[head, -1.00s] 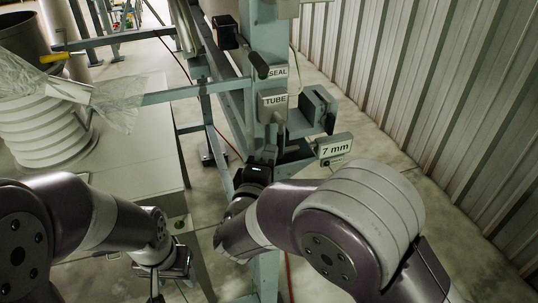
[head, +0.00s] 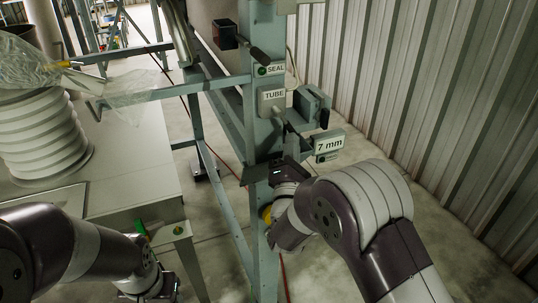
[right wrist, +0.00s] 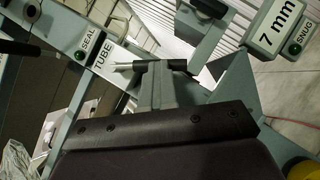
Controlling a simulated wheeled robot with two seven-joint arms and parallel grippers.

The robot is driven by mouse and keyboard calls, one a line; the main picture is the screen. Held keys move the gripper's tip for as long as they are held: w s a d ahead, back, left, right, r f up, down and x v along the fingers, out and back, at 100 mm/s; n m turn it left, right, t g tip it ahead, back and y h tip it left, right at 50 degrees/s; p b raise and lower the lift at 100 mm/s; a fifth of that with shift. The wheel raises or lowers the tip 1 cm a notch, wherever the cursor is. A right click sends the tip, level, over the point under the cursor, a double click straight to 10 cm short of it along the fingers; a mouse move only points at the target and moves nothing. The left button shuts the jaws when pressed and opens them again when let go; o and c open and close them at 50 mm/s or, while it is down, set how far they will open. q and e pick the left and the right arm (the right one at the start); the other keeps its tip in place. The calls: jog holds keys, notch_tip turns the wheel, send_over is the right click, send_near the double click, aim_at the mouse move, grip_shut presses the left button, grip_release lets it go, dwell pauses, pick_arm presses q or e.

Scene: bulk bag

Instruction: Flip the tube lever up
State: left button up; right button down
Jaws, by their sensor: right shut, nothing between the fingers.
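The tube plate (head: 273,96), labelled TUBE, is on the grey post below the SEAL label. In the right wrist view, a pale rod with a black grip (right wrist: 174,66) lies across in front of the TUBE label (right wrist: 104,53); it looks like the tube lever. That gripper is just below the plate, shut and empty. In the wrist view its fingers (right wrist: 157,78) reach up to the black grip; I cannot tell whether they touch. My left gripper (head: 164,287) is low at the left, its jaws unclear.
A SEAL label (head: 275,69) with a green lamp and a dark-handled lever (head: 258,53) are above. A 7 mm display (head: 329,144) and a grey bracket (head: 312,105) stick out at the right. A table (head: 130,185) with a ribbed white tube (head: 45,140) is at the left.

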jog(key=w+d+r+b, duration=0.2)
jog(key=d+r+b, duration=0.1)
jog(key=d, duration=0.1)
jog(key=shift+d+r+b, duration=0.2)
jog(key=shift+r+b, duration=0.15)
dwell(0.7)
dwell(0.6)
